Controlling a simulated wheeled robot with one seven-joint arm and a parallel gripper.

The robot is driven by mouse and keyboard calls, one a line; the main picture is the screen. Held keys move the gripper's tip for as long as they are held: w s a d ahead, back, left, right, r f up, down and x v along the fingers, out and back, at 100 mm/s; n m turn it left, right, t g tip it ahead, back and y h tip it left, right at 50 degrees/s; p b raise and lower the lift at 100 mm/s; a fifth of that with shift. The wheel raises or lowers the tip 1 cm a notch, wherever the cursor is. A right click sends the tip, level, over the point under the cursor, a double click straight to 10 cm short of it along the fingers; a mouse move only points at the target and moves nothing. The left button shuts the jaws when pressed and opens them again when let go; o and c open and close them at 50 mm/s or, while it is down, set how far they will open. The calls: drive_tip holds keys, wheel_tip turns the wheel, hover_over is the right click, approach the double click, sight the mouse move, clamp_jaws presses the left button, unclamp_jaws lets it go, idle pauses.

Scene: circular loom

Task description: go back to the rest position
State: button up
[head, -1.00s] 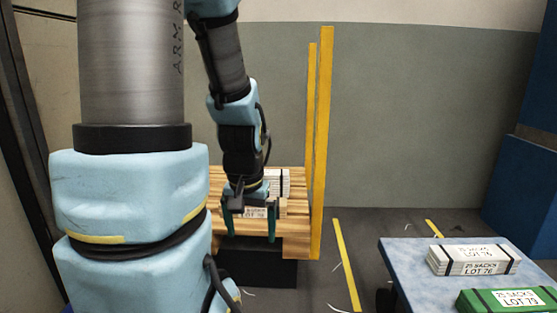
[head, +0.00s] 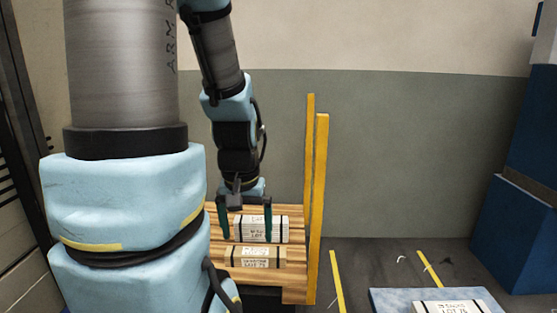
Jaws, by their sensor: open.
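My gripper (head: 245,220) points down over the wooden pallet or bench (head: 290,285) at the centre left. Its two dark green fingers are apart and nothing is held between them. Behind or beneath the fingers lies a white strapped bundle (head: 262,228) with a printed label. In front of it lies a tan strapped bundle (head: 255,257), also labelled. My arm comes down from the top of the view, and its thick column hides the left part of the wooden surface.
Two upright yellow posts (head: 316,190) stand at the right edge of the wooden surface. A blue-grey table (head: 385,301) with a white bundle (head: 450,307) is at the lower right. A blue cabinet (head: 505,240) stands at the far right. Floor with yellow lines lies between.

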wheel_tip(320, 180, up, 14)
drive_tip(key=p, duration=1.1)
drive_tip(key=shift+p, duration=0.3)
